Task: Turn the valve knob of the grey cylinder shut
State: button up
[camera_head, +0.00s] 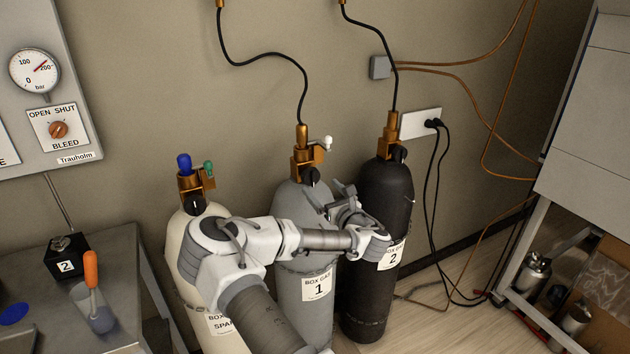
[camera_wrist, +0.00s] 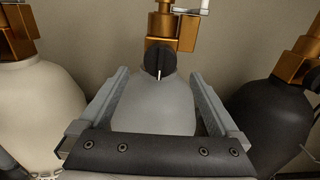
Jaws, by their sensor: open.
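The grey cylinder (camera_head: 300,205), labelled "BOX GAS 1", stands between a cream one and a black one. Its black valve knob (camera_head: 309,175) sits low on the brass valve (camera_head: 304,150) at the top. In the wrist view the knob (camera_wrist: 160,61) is round with a pale mark pointing down. My gripper (camera_head: 345,193) is open and empty in front of the grey cylinder's shoulder. In the wrist view its two fingers (camera_wrist: 158,85) stand wide apart, with the knob beyond and between their tips, not touched. My arm hides part of the grey cylinder's body.
The cream cylinder (camera_head: 186,239) stands left and the black cylinder (camera_head: 387,190) right, close by. Black hoses rise from the grey and black cylinders' valves. A small white-handled lever (camera_head: 327,142) juts right of the brass valve. A bench (camera_head: 128,275) is at left.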

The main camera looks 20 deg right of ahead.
aim_at(314, 180)
jog(key=shift+w, duration=2.55)
jog(key=shift+c, duration=0.3)
jog(key=c, duration=1.3)
